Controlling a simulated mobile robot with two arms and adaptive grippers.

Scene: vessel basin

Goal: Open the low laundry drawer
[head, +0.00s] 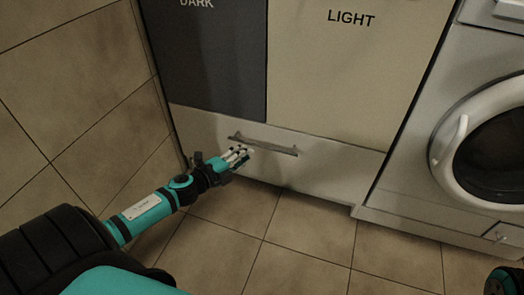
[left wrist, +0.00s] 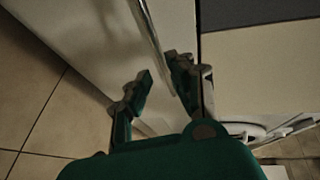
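The low laundry drawer (head: 335,165) is the pale, wide front at the bottom of the cabinet, below the dark and light panels. It looks shut, about flush with the cabinet. Its grey bar handle (head: 270,146) runs across the front; in the left wrist view the bar (left wrist: 147,27) comes down from the top towards my fingers. My left gripper (head: 240,155) is at the left part of the handle, just in front of the drawer. In the left wrist view its fingers (left wrist: 161,78) are apart, with the bar's near part between or just beyond the tips; contact is unclear.
A washing machine (head: 475,150) with a round door stands right of the cabinet. The panels marked DARK (head: 210,60) and LIGHT (head: 350,70) are above the drawer. A tiled wall (head: 70,90) is close on the left. The tiled floor (head: 300,235) before the drawer is clear.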

